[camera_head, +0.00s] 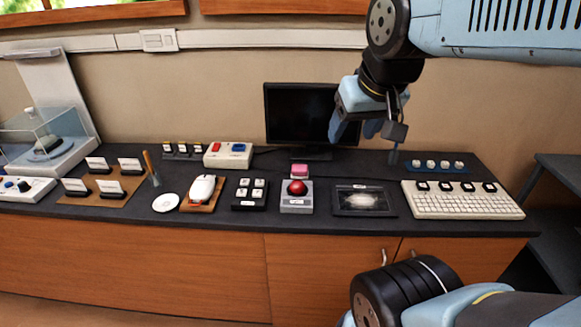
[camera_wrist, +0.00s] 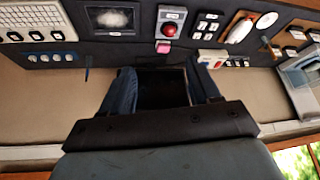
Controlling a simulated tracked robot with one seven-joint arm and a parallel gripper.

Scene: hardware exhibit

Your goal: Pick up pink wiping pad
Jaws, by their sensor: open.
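The pink wiping pad (camera_head: 299,169) lies on the dark counter just behind the grey box with the red dome button, in front of the monitor. It also shows in the wrist view (camera_wrist: 164,47) as a small pink block, beyond the gap between my fingertips. My gripper (camera_head: 355,132) hangs in front of the monitor screen, above and to the right of the pad, apart from it. In the wrist view my gripper (camera_wrist: 162,72) has its two blue fingers spread, with nothing held between them.
The red button box (camera_head: 297,204) stands right in front of the pad. The black monitor (camera_head: 290,115) stands behind it. A framed dark panel (camera_head: 363,201) and a white keyboard (camera_head: 460,205) are to the right. A white box with red and blue buttons (camera_head: 228,155) is left.

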